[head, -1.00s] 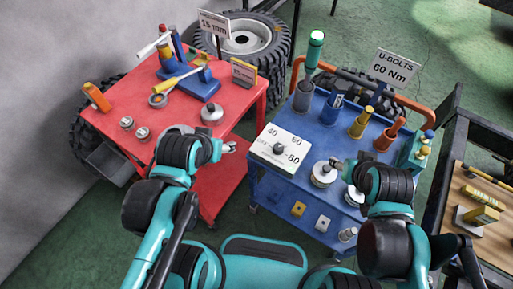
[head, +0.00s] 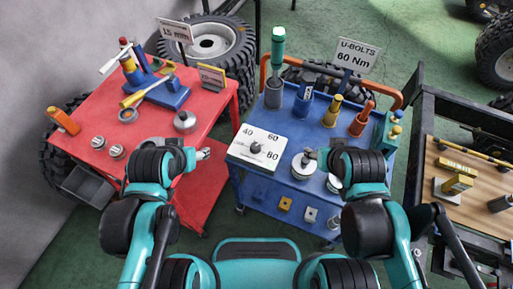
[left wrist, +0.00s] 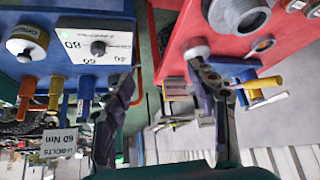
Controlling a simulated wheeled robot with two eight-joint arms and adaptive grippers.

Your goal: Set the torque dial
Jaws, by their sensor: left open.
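The torque dial is a white panel (head: 238,150) with a black knob (head: 256,147) and the marks 40, 60 and 80, at the front left of the blue cart's top. The knob's pointing direction is too small to tell. A sign (head: 355,55) behind reads "U-BOLTS 60 Nm". My left gripper (head: 204,153) is open and empty, left of the panel and apart from it. In the left wrist view the open fingers (left wrist: 155,100) show, with the dial panel (left wrist: 72,24) upper left, upside down. My right gripper (head: 310,153) is by a round silver-topped container; its jaws are unclear.
The blue cart (head: 290,128) also holds several coloured cups and an orange handle rail (head: 335,74). The red cart (head: 95,92) at left carries tools and a "15 mm" sign (head: 175,32). A gap separates the carts. A wooden-topped bench (head: 475,180) stands at right.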

